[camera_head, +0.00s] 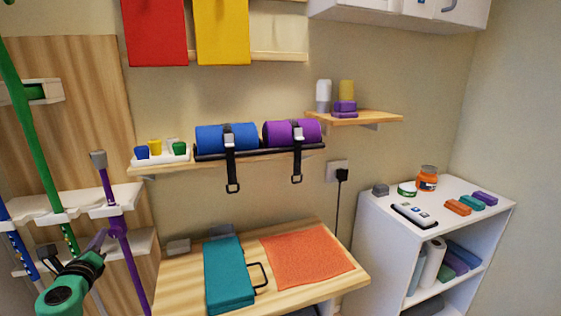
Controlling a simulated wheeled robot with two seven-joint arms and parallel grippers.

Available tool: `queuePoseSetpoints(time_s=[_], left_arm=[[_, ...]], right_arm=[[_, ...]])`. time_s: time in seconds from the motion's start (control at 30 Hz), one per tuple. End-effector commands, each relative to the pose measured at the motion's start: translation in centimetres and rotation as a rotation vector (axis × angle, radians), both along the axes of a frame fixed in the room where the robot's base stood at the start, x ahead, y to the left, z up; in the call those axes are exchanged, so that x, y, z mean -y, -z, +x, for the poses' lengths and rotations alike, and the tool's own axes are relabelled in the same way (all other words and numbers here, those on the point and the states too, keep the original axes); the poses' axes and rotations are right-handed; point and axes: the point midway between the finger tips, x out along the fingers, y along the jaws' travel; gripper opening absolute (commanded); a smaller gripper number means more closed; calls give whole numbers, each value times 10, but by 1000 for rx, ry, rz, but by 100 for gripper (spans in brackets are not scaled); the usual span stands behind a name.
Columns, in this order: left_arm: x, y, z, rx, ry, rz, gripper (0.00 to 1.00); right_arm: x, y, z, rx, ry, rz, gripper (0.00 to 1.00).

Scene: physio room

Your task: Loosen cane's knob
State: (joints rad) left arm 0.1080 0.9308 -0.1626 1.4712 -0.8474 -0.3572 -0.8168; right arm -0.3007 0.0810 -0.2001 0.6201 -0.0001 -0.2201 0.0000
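A purple cane (131,268) with a grey handle (98,158) stands in the wall rack at the left. A wider purple part, which looks like its knob (117,226), sits on the shaft just below the upper rack shelf. My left gripper (97,240) comes in from the lower left, with a green and black wrist. Its tip is close to the left of that purple part; I cannot tell if they touch. The fingers are too small and overlapped to show whether they are open. My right gripper is out of view.
A green cane (36,150) and a blue cane (19,246) stand left of the purple one in the white rack (38,203). A wooden table (180,272) with a teal case (229,275) and an orange towel (305,255) stands to the right. A white shelf unit (383,240) is farther right.

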Motion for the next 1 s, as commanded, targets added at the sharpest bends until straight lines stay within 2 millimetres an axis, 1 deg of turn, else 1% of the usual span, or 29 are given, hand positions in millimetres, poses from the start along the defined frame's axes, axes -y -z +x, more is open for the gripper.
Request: queuePoseSetpoints(time_s=[0.1, 0.23, 0.5, 0.6, 0.7, 0.9, 0.97, 1.0], left_arm=[[-5, -3, -2, 0, -1, 1, 0], [-4, -3, -7, -2, -1, 0, 0], [11, -4, -45, -3, 1, -2, 0], [14, -4, -56, -2, -1, -1, 0], [14, -4, -59, 1, -2, 0, 0], [14, -5, -59, 5, -2, -8, 0], [13, -6, -59, 22, -7, -61, 0], [11, -8, -59, 45, -15, -139, 0]], right_arm=[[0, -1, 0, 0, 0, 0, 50], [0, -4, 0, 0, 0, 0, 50], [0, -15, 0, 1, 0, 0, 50], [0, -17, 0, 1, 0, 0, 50], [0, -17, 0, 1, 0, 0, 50], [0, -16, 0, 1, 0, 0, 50], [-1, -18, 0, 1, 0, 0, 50], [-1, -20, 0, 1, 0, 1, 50]])
